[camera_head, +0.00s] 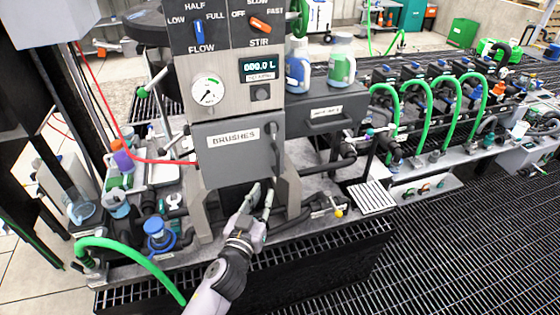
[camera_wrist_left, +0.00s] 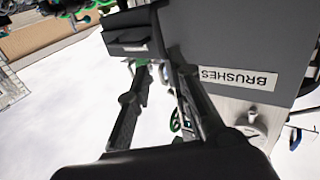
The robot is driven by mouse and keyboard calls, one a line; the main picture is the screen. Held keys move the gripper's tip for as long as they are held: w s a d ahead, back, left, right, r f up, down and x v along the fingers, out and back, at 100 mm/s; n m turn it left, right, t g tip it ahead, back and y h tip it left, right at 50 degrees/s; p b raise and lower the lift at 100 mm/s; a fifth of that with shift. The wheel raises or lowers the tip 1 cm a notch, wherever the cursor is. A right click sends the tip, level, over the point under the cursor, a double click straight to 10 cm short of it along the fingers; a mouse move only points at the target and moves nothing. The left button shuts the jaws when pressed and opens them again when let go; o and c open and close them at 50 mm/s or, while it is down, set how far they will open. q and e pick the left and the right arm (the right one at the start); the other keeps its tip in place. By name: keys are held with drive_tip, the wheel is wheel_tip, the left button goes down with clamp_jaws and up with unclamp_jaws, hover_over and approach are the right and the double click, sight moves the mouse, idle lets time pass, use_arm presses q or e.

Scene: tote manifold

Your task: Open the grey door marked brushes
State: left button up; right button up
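The grey door marked BRUSHES (camera_head: 220,160) is shut on the front of the machine, with its white label facing out. A dark vertical handle (camera_head: 276,150) stands on its right edge. My left gripper (camera_head: 263,187) is just below the handle and the door's lower right corner, its fingers apart and pointing up, with nothing seen between them. In the left wrist view the door (camera_wrist_left: 235,40) fills the upper right, with the label upside down, and the open fingers (camera_wrist_left: 163,72) reach up toward its edge. Contact with the handle cannot be told. My right gripper is out of view.
Above the door is a control panel with a dial gauge (camera_head: 207,91) and a digital display (camera_head: 258,68). A grey drawer unit (camera_head: 325,113) with bottles on top is to the right. A blue-topped container (camera_head: 157,235) and a green hose (camera_head: 135,252) are at the lower left.

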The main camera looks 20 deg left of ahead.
sight(277, 165)
use_arm(q)
drive_tip(key=w+p, duration=0.1)
drive_tip(key=w, duration=1.2)
drive_tip(key=shift+w, duration=0.4)
clamp_jaws()
